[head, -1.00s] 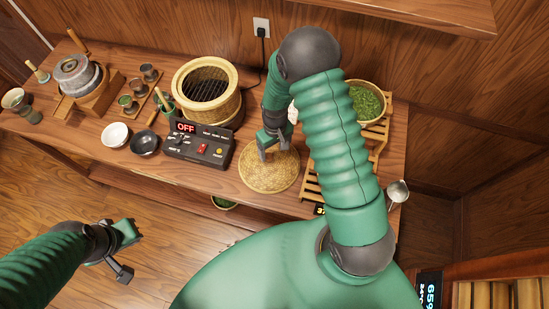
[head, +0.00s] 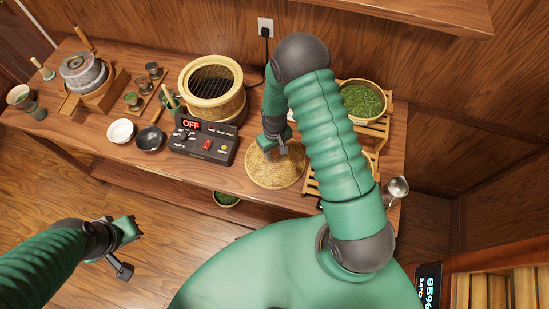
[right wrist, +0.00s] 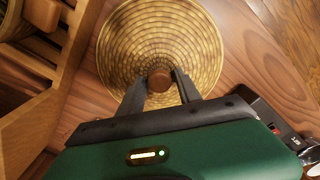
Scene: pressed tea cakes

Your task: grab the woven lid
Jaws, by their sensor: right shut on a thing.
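The woven lid (head: 275,172) is a round straw-coloured disc on the wooden table, in front of my right arm. In the right wrist view the lid (right wrist: 160,45) shows whole rings of weave with a brown knob (right wrist: 159,80) at its middle. My right gripper (head: 277,153) is over the lid's middle; in the right wrist view its fingers (right wrist: 160,84) stand on both sides of the knob and are shut on it. My left gripper (head: 127,252) hangs over the floor at lower left, clear of the table, with its jaws apart and empty.
A bamboo basket with a grill (head: 212,90) stands behind a control box (head: 203,142) reading OFF, left of the lid. A slatted wooden rack (head: 313,180) is close on the right, with a bowl of green leaves (head: 362,101) behind. Bowls and a stone mill (head: 83,73) are farther left.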

